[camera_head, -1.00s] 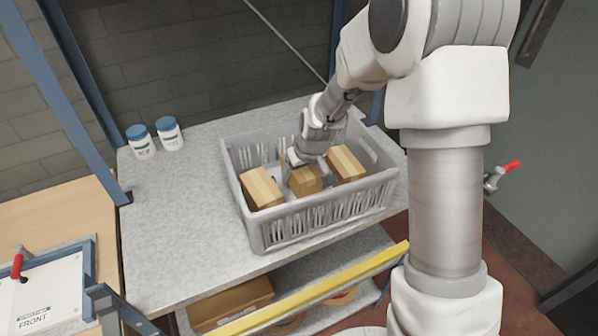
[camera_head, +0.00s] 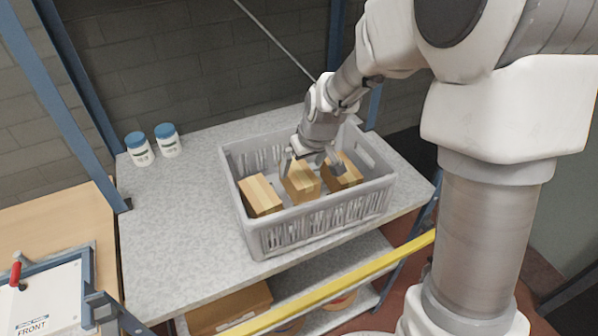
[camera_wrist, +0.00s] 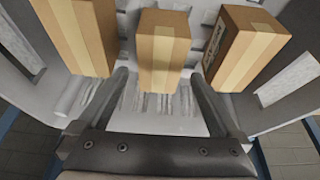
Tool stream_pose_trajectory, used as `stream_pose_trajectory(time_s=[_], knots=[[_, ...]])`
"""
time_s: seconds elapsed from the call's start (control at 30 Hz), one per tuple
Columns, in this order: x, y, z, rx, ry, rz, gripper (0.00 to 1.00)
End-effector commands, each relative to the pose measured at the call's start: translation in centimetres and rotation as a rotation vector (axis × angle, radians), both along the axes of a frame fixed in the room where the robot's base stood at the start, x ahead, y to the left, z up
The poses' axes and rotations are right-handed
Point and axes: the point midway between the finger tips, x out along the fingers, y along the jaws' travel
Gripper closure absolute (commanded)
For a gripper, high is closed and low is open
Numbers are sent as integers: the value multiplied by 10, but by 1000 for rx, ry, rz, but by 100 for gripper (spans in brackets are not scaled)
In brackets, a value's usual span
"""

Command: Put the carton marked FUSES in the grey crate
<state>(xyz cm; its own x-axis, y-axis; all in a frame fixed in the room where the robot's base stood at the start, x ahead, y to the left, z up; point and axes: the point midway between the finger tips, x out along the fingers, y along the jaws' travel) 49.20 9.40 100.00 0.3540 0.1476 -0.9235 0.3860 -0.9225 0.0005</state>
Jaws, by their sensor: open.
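Three brown cartons with pale tape stand in the grey crate (camera_head: 252,226): a left one (camera_head: 260,195), a middle one (camera_head: 301,184) and a right one (camera_head: 343,173). They also show in the wrist view as left (camera_wrist: 80,35), middle (camera_wrist: 163,50) and right (camera_wrist: 240,48). The right one has dark lettering on its side there, too slanted to read; I cannot tell which carton is marked FUSES. My gripper (camera_head: 311,163) is open above the middle carton, its fingers (camera_wrist: 159,78) apart with nothing held between them.
The crate stands on a speckled grey bench (camera_head: 170,220). Two white jars with blue lids (camera_head: 139,149) (camera_head: 168,140) stand at the back left, with clear bench in front. A yellow rail (camera_head: 340,285) runs along the front. Blue posts rise behind.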

Motion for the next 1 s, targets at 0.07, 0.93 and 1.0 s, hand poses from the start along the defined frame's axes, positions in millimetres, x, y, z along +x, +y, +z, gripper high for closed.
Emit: stream_pose_trajectory(time_s=[0.07, 0.93, 1.0], knots=[[-5, -2, 14, 0, -2, -1, 0], [-90, -43, 117, -17, -42, -127, 0], [-107, -49, 128, -17, -48, -155, 0]])
